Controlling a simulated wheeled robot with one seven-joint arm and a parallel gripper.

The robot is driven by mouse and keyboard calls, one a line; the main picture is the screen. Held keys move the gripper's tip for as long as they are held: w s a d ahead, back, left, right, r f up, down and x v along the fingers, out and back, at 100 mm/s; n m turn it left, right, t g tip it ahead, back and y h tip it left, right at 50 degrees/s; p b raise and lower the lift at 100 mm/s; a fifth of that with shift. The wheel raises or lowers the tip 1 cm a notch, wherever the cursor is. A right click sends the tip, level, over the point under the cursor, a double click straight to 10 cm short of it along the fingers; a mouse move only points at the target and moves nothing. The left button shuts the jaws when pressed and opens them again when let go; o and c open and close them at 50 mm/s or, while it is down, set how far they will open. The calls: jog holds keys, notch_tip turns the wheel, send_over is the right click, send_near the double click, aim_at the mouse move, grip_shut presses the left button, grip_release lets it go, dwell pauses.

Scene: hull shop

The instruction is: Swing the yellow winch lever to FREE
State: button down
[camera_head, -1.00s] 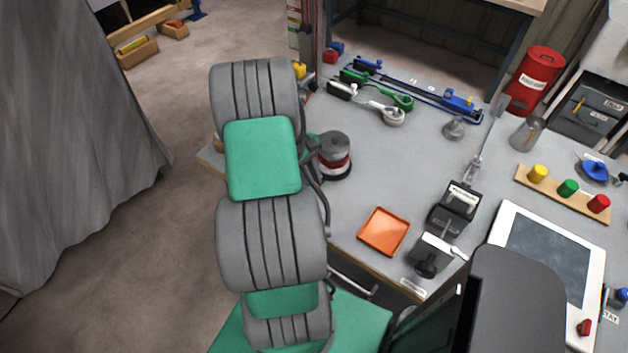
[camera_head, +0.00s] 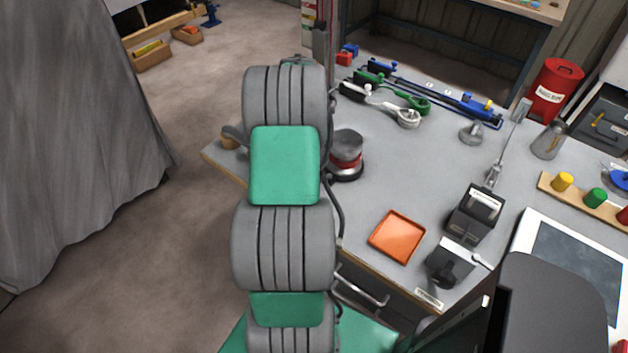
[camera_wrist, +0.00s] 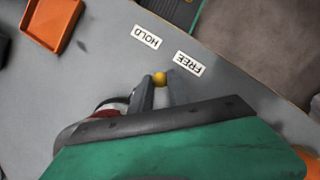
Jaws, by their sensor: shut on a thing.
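In the wrist view the lever's yellow knob (camera_wrist: 159,78) sits between the two grey fingers of my gripper (camera_wrist: 160,92), which is shut on it. The FREE label (camera_wrist: 188,63) lies just to the right of the knob, and the HOLD label (camera_wrist: 146,37) is farther off above it. The knob is nearer to FREE. The winch drum (camera_wrist: 108,107), with a red band, shows partly at the left of my fingers; the rest of the lever is hidden. In the head view the winch (camera_head: 346,158) stands right of my arm, which hides my gripper and the lever.
An orange tray (camera_head: 397,237) lies near the bench's front edge, with a black boxy device (camera_head: 475,213) beside it. Green and blue clamps (camera_head: 430,100) lie at the back. A red can (camera_head: 557,88) stands back right. The bench between winch and tray is clear.

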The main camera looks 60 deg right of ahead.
jog(key=shift+w+d+m+b, duration=0.15)
jog(key=shift+d+m+b, duration=0.05)
jog(key=shift+m+b, duration=0.25)
jog(key=c, duration=1.3)
grip_release()
jog(key=shift+o, duration=0.2)
jog(key=shift+r, duration=0.1)
jog(key=p+v, duration=0.2)
jog(key=v, duration=0.5)
jog(key=shift+d+r, duration=0.15)
jog(key=shift+r, duration=0.15)
